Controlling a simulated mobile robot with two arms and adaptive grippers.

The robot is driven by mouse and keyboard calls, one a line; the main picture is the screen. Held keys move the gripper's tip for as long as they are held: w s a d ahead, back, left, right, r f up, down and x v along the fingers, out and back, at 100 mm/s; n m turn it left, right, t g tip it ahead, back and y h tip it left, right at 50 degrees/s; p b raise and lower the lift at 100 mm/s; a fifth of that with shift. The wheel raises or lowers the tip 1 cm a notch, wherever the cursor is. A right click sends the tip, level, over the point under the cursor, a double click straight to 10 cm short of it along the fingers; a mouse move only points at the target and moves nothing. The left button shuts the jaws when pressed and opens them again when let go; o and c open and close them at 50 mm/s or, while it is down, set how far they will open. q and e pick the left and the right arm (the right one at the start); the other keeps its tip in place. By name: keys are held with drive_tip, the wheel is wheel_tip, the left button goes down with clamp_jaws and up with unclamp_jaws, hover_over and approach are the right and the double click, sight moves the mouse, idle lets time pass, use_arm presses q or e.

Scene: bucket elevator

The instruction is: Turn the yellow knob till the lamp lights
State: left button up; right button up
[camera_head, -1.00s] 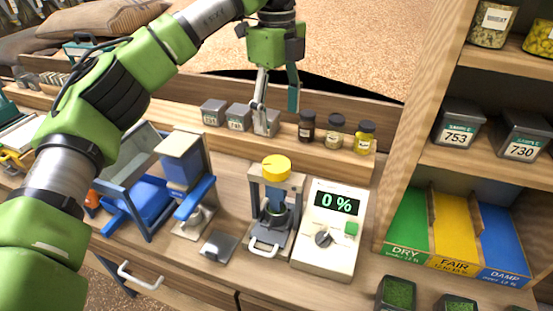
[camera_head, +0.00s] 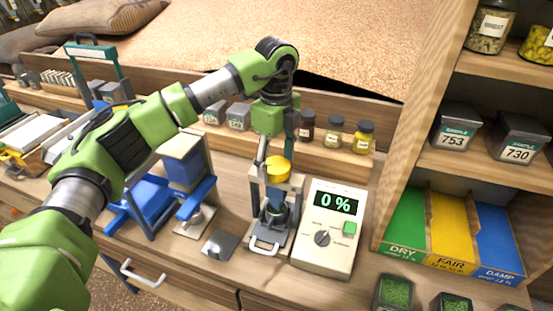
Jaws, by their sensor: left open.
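The yellow knob (camera_head: 279,172) sits on top of a small grey press-like device (camera_head: 273,210) on the bench. My left gripper (camera_head: 273,166) points down over it and is open, with one finger at the knob's left side and the other behind its right side. I cannot tell whether the fingers touch the knob; they and the gripper hide part of it. No lit lamp is clearly visible. The white meter (camera_head: 325,255) beside the device shows "0 %" and has a dark dial and a green button (camera_head: 349,229). My right gripper is not in view.
Small jars (camera_head: 334,132) and grey sample tins (camera_head: 239,117) line the ledge behind. A blue-and-beige device (camera_head: 183,172) stands to the left. A shelf (camera_head: 400,150) with tins and green, yellow and blue bins rises at right.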

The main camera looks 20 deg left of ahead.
use_arm(q)
drive_tip(key=shift+f, duration=0.1)
drive_tip(key=c, duration=1.1)
drive_tip(key=shift+m, duration=0.3)
